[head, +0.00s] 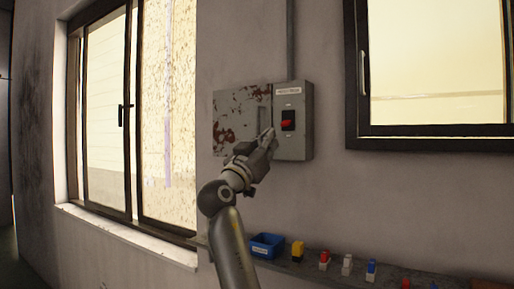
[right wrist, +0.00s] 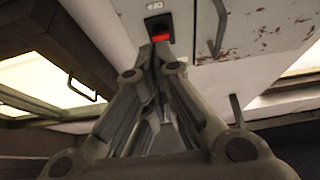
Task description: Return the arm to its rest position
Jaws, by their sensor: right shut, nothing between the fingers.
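My right arm reaches up from the bottom of the head view. Its gripper (head: 269,133) is shut and empty, in front of a grey wall-mounted switch box (head: 293,147). The fingertips are just left of and below the box's red switch (head: 288,121). In the right wrist view the closed fingers (right wrist: 155,48) point at the box, with the red switch (right wrist: 160,36) just beyond the tips. I cannot tell whether the tips touch the box. A rust-stained grey door panel (head: 235,112) stands to the left of the box. My left gripper is not in view.
A shelf (head: 330,272) below holds a blue bin (head: 266,245), a yellow-topped item (head: 297,250) and several small coloured items. Windows (head: 165,100) stand at left and right (head: 435,65). The wall between shelf and right window is bare.

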